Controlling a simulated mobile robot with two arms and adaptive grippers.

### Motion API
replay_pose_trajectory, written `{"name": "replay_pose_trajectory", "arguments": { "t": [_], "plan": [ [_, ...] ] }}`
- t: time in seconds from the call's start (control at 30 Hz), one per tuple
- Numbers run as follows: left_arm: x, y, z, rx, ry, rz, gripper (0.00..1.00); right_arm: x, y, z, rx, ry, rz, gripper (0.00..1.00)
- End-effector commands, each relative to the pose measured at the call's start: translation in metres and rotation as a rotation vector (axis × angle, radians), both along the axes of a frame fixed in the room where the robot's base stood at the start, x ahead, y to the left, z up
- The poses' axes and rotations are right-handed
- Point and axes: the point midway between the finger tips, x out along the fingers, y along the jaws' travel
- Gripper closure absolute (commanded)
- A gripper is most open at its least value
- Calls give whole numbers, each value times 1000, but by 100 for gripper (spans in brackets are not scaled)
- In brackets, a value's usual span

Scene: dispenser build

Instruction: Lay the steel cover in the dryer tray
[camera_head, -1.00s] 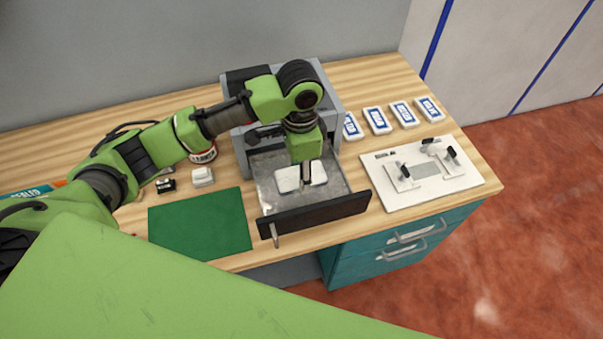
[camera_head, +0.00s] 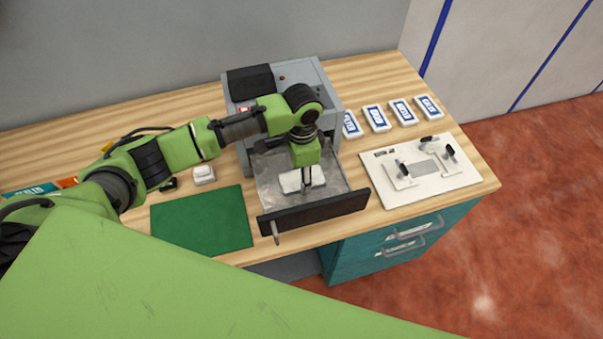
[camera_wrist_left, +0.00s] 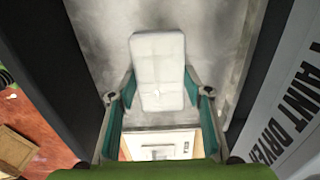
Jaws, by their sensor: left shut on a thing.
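The steel cover (camera_head: 290,182) looks like a pale plate with rounded corners. My left gripper (camera_head: 307,187) points straight down over the dryer tray (camera_head: 340,183) and is shut on it. In the left wrist view the cover (camera_wrist_left: 158,55) lies between the two teal-padded fingers (camera_wrist_left: 158,88), with grey tray floor behind it. The tray is a grey metal drawer pulled out of the dryer, with a dark front panel. The cover is inside the tray's outline, low over its floor or on it; I cannot tell if it touches. My right gripper is out of view.
The grey dryer (camera_head: 318,80) stands behind the tray. A green mat (camera_head: 200,222) and a small white piece (camera_head: 203,175) lie to the left. A white fixture board (camera_head: 440,190) with black-tipped clamps and several blue-white packs (camera_head: 376,118) are at the right.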

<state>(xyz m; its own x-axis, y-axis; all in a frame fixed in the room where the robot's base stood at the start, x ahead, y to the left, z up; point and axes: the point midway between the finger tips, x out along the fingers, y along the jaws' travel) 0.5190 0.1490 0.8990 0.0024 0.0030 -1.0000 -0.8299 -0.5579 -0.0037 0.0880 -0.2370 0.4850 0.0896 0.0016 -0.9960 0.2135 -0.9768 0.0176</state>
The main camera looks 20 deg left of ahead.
Motion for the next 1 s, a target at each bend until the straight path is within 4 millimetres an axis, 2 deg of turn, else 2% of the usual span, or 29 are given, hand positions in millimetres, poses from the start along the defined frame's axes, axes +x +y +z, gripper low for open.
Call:
{"name": "replay_pose_trajectory", "arguments": {
  "t": [0.03,0.07,0.1,0.43,0.57,0.67,1.0],
  "plan": [
    [0,0,-2,-1,1,0,82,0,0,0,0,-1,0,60],
    [0,0,-2,-1,1,0,50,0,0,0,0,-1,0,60],
    [0,0,-2,-1,1,0,39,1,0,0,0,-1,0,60],
    [0,0,-1,-1,1,0,38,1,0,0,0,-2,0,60],
    [1,0,6,-2,-1,1,38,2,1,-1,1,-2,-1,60],
    [1,0,21,-2,-3,0,38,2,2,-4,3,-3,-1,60],
    [1,-1,92,-2,-3,0,38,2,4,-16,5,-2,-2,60]
  ]
}}
